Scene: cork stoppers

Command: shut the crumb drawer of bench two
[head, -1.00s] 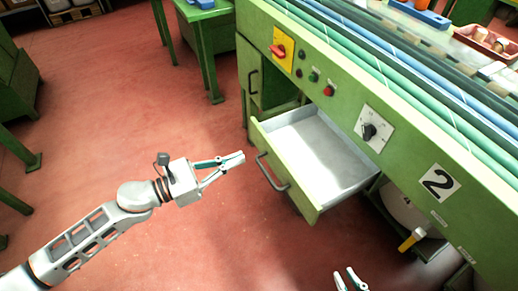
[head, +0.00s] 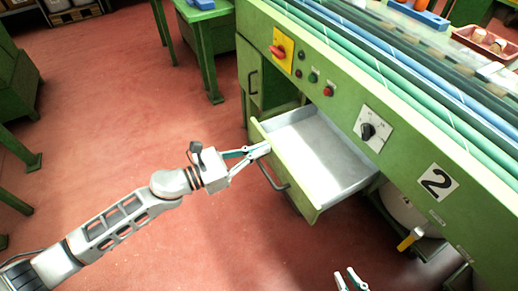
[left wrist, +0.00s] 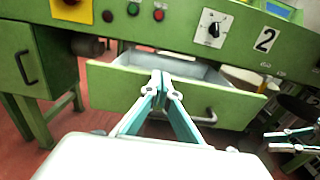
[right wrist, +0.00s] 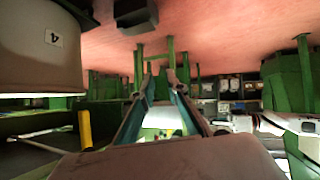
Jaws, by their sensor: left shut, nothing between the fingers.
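The crumb drawer (head: 302,192) of bench two (head: 405,150) stands pulled out, and its pale metal inside looks empty. A "2" plate (head: 438,182) is on the bench front. The drawer's green front (left wrist: 115,88) and dark bar handle (left wrist: 198,118) show in the left wrist view. My left gripper (head: 267,148) is shut and empty, with its tips at the drawer front, near the upper edge and above the handle. I cannot tell whether they touch it. My right gripper (head: 347,277) is open and empty, low in front of the bench; its fingers stand apart in the right wrist view (right wrist: 160,72).
A red switch on a yellow plate (head: 281,50), buttons and a black knob (head: 368,131) are above the drawer. A cupboard with a handle (head: 253,85) is left of it. A yellow-handled valve (head: 411,239) is below right. The red floor in front is clear.

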